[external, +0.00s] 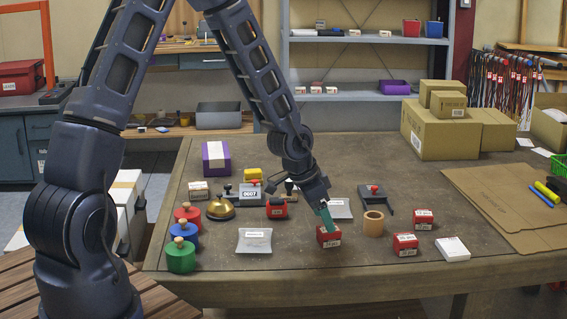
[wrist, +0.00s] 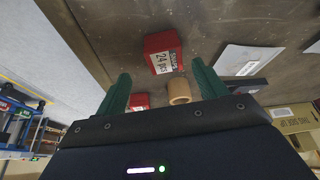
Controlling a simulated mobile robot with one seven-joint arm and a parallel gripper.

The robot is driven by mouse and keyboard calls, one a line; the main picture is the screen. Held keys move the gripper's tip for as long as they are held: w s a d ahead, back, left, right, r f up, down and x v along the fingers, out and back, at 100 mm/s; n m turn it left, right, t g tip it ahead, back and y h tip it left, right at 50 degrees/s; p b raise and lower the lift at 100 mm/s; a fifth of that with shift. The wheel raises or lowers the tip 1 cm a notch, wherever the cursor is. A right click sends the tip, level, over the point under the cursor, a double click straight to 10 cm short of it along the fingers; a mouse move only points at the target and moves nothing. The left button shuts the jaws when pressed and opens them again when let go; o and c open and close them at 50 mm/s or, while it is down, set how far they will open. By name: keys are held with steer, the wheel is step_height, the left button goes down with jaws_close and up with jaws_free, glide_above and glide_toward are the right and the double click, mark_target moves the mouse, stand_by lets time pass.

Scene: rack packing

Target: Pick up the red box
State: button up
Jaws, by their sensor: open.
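Several small red boxes with white labels sit on the brown worktable (external: 200,262). One red box (external: 328,240) is at the front middle, right under my gripper (external: 325,215). Two more red boxes, the first (external: 405,246) and the second (external: 423,217), stand further right. My gripper points down with green fingers; in the wrist view the fingers (wrist: 162,82) are spread apart with nothing held. A red box (wrist: 158,46) marked "24 pcs" shows ahead of the fingertips there. Another red box (wrist: 139,101) shows partly between the fingers. Whether a fingertip touches the box I cannot tell.
A tan ring (external: 374,223) stands right of the near red box; it also shows in the wrist view (wrist: 180,92). A white packet (external: 254,241) lies left. Knobbed cylinders (external: 181,256), a brass bell (external: 221,209) and a white box (external: 453,249) stand around. Cardboard boxes (external: 440,135) fill the back right.

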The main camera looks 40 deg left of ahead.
mark_target(329, 236)
steer(key=shift+w+a+x, duration=0.15)
steer(key=shift+x, duration=1.2)
steer(key=shift+w+a+x, duration=0.15)
steer(key=shift+w+x, duration=0.05)
steer(key=shift+x, duration=1.15)
steer(key=shift+c, duration=0.2)
steer(key=c, duration=1.1)
